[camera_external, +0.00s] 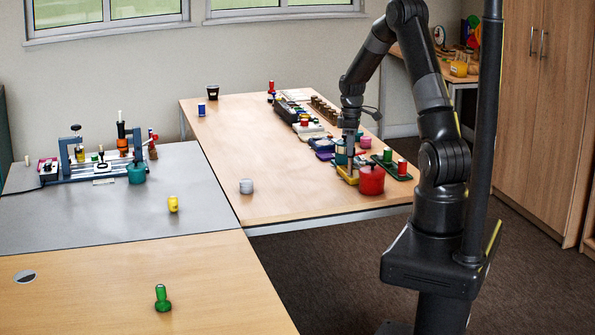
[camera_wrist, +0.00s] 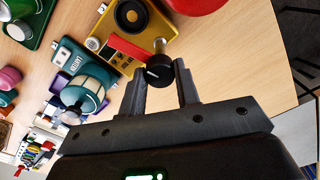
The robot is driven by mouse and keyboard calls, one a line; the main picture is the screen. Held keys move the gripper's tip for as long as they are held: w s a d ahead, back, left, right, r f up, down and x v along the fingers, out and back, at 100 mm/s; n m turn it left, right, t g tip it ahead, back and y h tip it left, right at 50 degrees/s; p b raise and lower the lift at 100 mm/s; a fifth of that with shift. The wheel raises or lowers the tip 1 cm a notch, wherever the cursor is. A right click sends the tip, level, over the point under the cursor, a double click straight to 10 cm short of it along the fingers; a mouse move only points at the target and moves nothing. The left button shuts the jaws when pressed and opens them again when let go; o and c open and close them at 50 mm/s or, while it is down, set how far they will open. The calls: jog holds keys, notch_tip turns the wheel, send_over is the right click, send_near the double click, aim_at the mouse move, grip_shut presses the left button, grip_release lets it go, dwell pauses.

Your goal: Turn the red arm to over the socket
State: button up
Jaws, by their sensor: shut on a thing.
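The red arm (camera_wrist: 128,47) lies across a yellow base (camera_wrist: 95,43) in the wrist view, with a black knob (camera_wrist: 153,74) and a metal post (camera_wrist: 160,46) near its end. A dark round ring, which looks like the socket (camera_wrist: 131,16), is on the same yellow base, beside the red arm and apart from it. My gripper (camera_wrist: 161,72) is shut on the black knob, one finger on each side. In the external view my gripper (camera_external: 350,140) is low over the yellow base (camera_external: 347,176); the red arm and the fingertips are hard to make out there.
A red pot (camera_external: 371,182) stands close to the yellow base, near the table's front edge. A teal device (camera_wrist: 85,88) and a green tray (camera_external: 390,164) crowd the other sides.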

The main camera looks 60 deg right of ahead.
jog(key=shift+m, duration=1.5)
jog(key=o, duration=1)
jog(key=shift+c, duration=0.2)
notch_tip(320, 180, up, 11)
jog(key=shift+f, duration=0.1)
